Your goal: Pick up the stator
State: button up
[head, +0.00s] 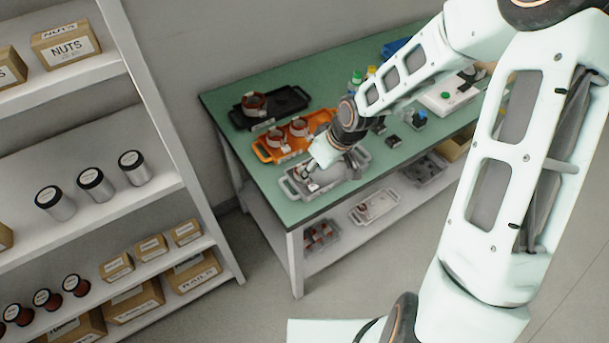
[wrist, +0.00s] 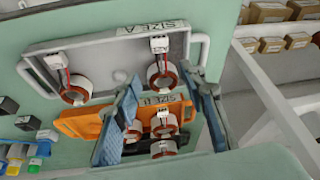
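The grey tray (wrist: 110,50), marked SIZE A, holds two stators, copper-coloured rings with white connector blocks. One is the left stator (wrist: 75,91); the other is the right stator (wrist: 161,79). My gripper (wrist: 164,80) is open, its blue fingertips on either side of the right stator; I cannot tell how far above it they are. In the head view my gripper (head: 309,172) is over the grey tray (head: 292,188) and hides most of its contents. The orange tray (wrist: 80,124), marked SIZE B, holds more stators (wrist: 164,120), partly hidden by the left finger.
A black tray (head: 290,98) with one stator (head: 254,102) stands at the back left of the green table (head: 225,96). Small dark blocks (head: 393,141) and bottles (head: 356,78) lie to the right. A shelf (head: 160,195) with boxes and spools stands left.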

jog(key=shift+x, duration=1.85)
jog(key=shift+w+d, duration=0.1)
grip_shut()
